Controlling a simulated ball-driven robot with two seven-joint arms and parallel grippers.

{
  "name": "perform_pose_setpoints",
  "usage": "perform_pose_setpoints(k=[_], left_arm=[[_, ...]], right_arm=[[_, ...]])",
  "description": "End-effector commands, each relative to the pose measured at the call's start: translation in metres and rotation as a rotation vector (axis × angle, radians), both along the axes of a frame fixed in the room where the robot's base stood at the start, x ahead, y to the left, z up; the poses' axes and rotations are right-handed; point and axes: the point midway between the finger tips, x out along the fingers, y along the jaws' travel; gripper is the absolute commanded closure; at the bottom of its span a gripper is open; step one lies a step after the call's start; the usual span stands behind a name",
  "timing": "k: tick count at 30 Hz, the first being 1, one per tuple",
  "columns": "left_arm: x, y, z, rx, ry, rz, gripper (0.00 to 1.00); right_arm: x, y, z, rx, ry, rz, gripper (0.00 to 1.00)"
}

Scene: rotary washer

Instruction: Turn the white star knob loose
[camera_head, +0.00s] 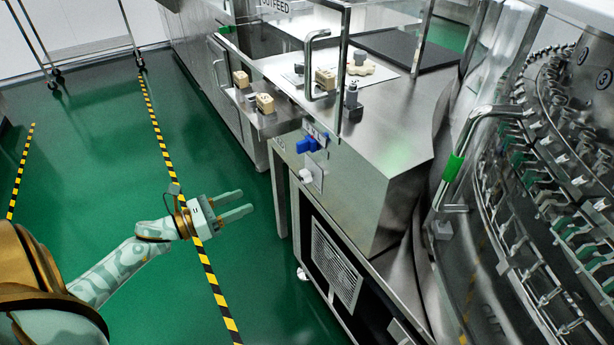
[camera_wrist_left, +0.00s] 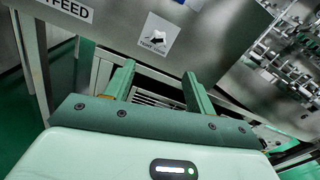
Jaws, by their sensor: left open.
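The white star knob (camera_head: 306,176) is a small pale knob on a light square plate on the steel cabinet's left-facing side, below a blue knob (camera_head: 306,145). My left gripper (camera_head: 246,201) is open and empty, to the left of the knob and apart from it, over the green floor. Its fingers point right toward the cabinet. In the left wrist view the two fingers (camera_wrist_left: 158,88) are spread with nothing between them. My right gripper is not in view.
The steel cabinet (camera_head: 372,150) has a vented panel (camera_head: 335,265) below the knob. A bent handle with a green band (camera_head: 453,167) and the rotary washer (camera_head: 540,190) stand at right. Beige blocks (camera_head: 265,103) lie on a steel shelf.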

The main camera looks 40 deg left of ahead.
Motion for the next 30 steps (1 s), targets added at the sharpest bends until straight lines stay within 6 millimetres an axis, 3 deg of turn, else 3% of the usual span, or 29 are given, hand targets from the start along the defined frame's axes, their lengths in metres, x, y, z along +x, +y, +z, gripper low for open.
perform_pose_setpoints(k=[5, 15, 21, 30], left_arm=[[0.017, -0.007, -0.001, 0.022, -0.011, 0.0, 0.45], [0.095, -0.038, -0.004, 0.02, -0.008, 0.002, 0.45], [0.131, -0.053, -0.003, 0.019, -0.006, 0.003, 0.45], [0.151, -0.062, -0.001, 0.017, -0.006, 0.004, 0.45]], right_arm=[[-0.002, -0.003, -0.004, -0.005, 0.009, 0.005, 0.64], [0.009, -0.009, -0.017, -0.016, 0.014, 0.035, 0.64], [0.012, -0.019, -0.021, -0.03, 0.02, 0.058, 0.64], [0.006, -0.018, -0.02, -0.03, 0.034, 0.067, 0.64]])
